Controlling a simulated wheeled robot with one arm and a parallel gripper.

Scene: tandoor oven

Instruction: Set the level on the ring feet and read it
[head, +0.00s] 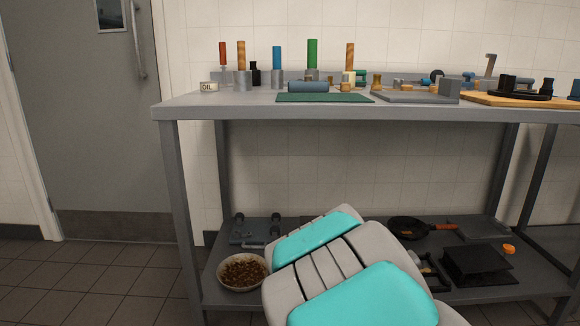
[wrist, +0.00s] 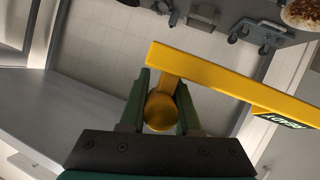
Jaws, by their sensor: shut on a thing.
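The level is a long yellow bar (wrist: 215,78) with a round yellow knob and a dark green label at its right end. It crosses the wrist view from upper middle to right. My gripper (wrist: 161,92) has its dark green fingers on either side of the knob and is shut on it, holding the level in the air. Neither the level nor my gripper shows in the head view, where my arm fills the lower middle. I cannot make out the ring feet in either view.
A grey workbench (head: 230,107) carries upright handled tools, a green mat (head: 325,98) and a wooden board (head: 515,100). Its lower shelf holds a bowl (head: 243,272), a small wheeled dolly (head: 256,230) and a pan (head: 409,228). The floor at left is clear before a door.

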